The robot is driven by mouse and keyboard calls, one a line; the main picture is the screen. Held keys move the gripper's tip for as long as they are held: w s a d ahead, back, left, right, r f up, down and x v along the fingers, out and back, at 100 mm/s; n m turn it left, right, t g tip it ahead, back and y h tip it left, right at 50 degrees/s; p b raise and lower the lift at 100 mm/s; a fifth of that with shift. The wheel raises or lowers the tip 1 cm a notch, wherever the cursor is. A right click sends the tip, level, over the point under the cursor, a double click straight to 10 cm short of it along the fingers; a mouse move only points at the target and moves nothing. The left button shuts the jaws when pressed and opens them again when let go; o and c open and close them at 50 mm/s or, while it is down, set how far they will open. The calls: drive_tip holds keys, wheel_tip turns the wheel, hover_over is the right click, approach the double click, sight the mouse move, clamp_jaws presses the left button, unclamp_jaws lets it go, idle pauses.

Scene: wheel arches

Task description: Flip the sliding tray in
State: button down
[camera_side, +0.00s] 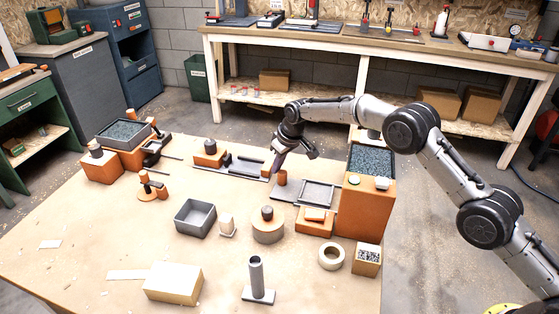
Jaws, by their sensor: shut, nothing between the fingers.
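A flat grey tray (317,194) with a raised rim lies on the table, just left of a tall orange block (364,208). It looks like the sliding tray, though I cannot be sure from this view. It lies level, and part of it appears close to the block's side. My gripper (277,168) is shut and empty, pointing down and to the left of the tray. Its tips are just above a small orange cylinder (282,179); whether they touch it I cannot tell.
A grey-railed fixture (236,163) with orange parts stands left of my gripper. An open grey box (195,217), a round wooden piece (267,230) and a small orange block (314,223) stand nearer the camera.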

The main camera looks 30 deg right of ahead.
sight(292, 183)
idle(0.3)
drive_tip(key=shift+s+d, duration=1.6)
drive_tip(key=shift+s, duration=0.05)
drive_tip(key=v, duration=1)
